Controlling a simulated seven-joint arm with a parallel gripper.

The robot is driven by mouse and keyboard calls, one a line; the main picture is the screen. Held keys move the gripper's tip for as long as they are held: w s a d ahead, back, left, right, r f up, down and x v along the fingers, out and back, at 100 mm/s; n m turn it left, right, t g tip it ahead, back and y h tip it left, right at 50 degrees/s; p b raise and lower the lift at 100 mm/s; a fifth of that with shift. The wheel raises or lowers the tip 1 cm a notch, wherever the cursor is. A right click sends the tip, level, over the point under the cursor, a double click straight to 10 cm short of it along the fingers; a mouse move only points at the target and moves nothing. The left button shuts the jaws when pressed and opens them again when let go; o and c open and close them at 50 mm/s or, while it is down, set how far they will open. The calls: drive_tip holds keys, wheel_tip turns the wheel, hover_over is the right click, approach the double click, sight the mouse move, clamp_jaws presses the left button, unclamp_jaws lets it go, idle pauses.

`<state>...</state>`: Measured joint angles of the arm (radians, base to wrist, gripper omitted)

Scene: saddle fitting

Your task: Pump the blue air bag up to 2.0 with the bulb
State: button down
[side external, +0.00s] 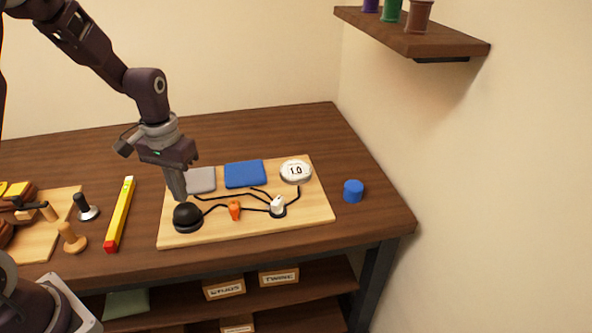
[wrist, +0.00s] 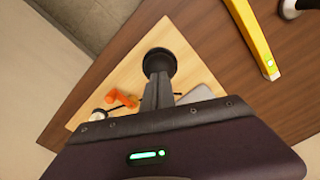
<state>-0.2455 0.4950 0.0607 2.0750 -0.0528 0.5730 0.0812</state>
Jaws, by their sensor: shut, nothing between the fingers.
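The blue air bag (side external: 245,174) lies flat at the back of a light wooden board (side external: 245,231). A round white gauge (side external: 296,171) reading 1.0 stands to its right. The black bulb (side external: 187,217) sits at the board's front left; it also shows in the wrist view (wrist: 160,60). My gripper (side external: 180,198) is shut and empty, its fingertips just above or at the bulb; I cannot tell if they touch it. In the wrist view the fingers (wrist: 158,80) overlap the bulb's near side. Black tubes link the bulb, an orange valve (side external: 235,210), a white-topped knob (side external: 278,206) and the gauge.
A grey pad (side external: 201,180) lies left of the blue bag. A blue cylinder (side external: 353,191) stands on the right. A wall shelf (side external: 420,33) hangs at upper right.

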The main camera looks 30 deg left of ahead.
sight(184, 205)
drive_tip(key=shift+f, duration=1.7)
drive_tip(key=shift+r, duration=1.7)
drive_tip(key=shift+f, duration=0.1)
idle(0.6)
